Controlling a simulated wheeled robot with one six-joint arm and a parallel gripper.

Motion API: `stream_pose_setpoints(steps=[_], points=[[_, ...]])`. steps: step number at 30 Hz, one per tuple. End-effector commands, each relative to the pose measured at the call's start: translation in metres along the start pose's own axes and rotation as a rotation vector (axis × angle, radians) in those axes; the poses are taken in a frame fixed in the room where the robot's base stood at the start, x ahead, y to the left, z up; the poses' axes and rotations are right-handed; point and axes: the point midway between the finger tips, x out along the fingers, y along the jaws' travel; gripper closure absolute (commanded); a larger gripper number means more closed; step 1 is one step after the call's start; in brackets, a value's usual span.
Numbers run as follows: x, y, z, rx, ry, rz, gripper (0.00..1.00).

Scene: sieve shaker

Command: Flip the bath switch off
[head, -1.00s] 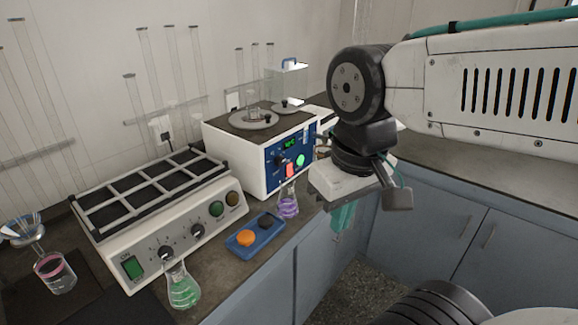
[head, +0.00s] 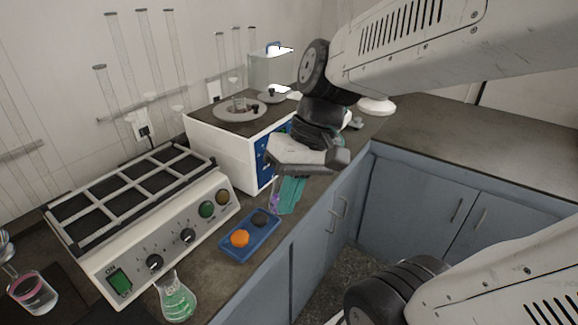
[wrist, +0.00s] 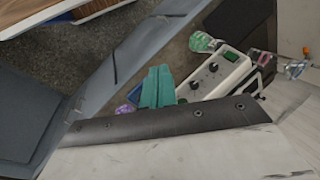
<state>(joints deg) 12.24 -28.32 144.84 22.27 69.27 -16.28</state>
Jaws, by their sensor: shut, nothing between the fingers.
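The water bath (head: 222,150) is a white box with a dark top and round lids, on the counter in the head view. Its blue front panel (head: 265,165) shows only in part, because my gripper and wrist stand in front of it. The bath switch is hidden behind them. My gripper (head: 290,197) points down in front of the panel, its teal fingers shut and empty. The fingers also show in the wrist view (wrist: 157,88). I cannot tell whether they touch the bath. The bath is not recognisable in the wrist view.
A purple flask (head: 274,201) stands right beside my fingers, partly hidden. A blue tray (head: 236,257) with an orange and a dark piece lies nearer. The shaker (head: 180,212) and a green flask (head: 176,300) are at left. The right counter (head: 450,145) is mostly clear.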

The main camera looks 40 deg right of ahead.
Motion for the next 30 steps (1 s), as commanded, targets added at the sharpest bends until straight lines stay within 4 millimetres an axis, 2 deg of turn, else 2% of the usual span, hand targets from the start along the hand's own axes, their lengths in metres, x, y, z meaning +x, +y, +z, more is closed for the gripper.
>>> stream_pose_setpoints(steps=[1,5,8,11,15,18,22,25,30], points=[[0.007,0.003,-0.017,0.051,-0.008,-0.093,1.00],[0.017,0.013,-0.064,0.157,0.050,-0.326,1.00],[0.021,0.035,-0.103,0.254,0.145,-0.485,1.00],[0.023,0.073,-0.141,0.367,0.276,-0.616,1.00],[0.029,0.145,-0.182,0.535,0.491,-0.731,1.00],[0.034,0.198,-0.196,0.643,0.633,-0.764,1.00],[0.041,0.251,-0.203,0.749,0.766,-0.768,1.00],[0.045,0.274,-0.203,0.794,0.823,-0.762,1.00],[0.046,0.284,-0.203,0.813,0.850,-0.757,1.00]])
